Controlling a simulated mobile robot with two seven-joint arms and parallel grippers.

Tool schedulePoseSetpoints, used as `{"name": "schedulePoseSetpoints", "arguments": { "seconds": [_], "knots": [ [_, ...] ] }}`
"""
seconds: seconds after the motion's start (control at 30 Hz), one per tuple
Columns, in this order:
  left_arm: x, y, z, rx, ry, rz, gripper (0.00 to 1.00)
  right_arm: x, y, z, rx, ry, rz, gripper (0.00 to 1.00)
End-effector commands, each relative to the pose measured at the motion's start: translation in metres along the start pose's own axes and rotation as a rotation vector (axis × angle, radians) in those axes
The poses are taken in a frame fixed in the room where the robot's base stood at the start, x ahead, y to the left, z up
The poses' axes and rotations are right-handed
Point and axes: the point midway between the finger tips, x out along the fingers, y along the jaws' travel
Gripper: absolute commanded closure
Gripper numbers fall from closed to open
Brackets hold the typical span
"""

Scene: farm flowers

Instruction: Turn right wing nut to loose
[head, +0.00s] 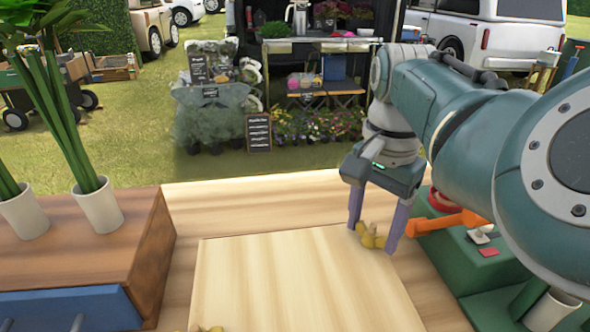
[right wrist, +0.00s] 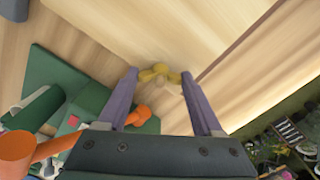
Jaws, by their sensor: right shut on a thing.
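The right wing nut (head: 370,236) is yellow, with rounded wings, and sits at the right edge of the pale wooden board (head: 290,285). It also shows in the right wrist view (right wrist: 160,74). My right gripper (head: 374,238) reaches down from above, with one purple finger on each side of the wing nut. In the right wrist view the fingertips (right wrist: 159,73) are at the wing nut's outer wings, and the gripper is shut on it. The fingers partly cover its sides. My left gripper is not in view.
Another yellow wing nut (head: 211,329) just shows at the bottom edge. A green device (head: 470,255) with an orange lever (head: 462,219) stands close right of the gripper. A wooden drawer box (head: 130,240) with potted stems stands left. The board's middle is clear.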

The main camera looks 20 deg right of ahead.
Motion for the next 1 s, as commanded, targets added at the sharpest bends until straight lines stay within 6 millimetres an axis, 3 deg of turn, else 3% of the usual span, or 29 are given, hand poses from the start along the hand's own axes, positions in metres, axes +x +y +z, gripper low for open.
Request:
{"name": "schedulePoseSetpoints", "arguments": {
  "seconds": [0.17,0.57,1.0],
  "knots": [
    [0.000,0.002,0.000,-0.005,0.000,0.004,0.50,0.000,0.000,0.000,0.000,0.000,0.001,0.88],
    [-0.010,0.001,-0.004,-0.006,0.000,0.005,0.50,-0.003,0.000,0.000,-0.083,0.000,0.002,0.88],
    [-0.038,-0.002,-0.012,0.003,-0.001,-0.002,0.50,-0.003,0.001,-0.001,-0.451,0.000,0.004,0.88]
  ]
}}
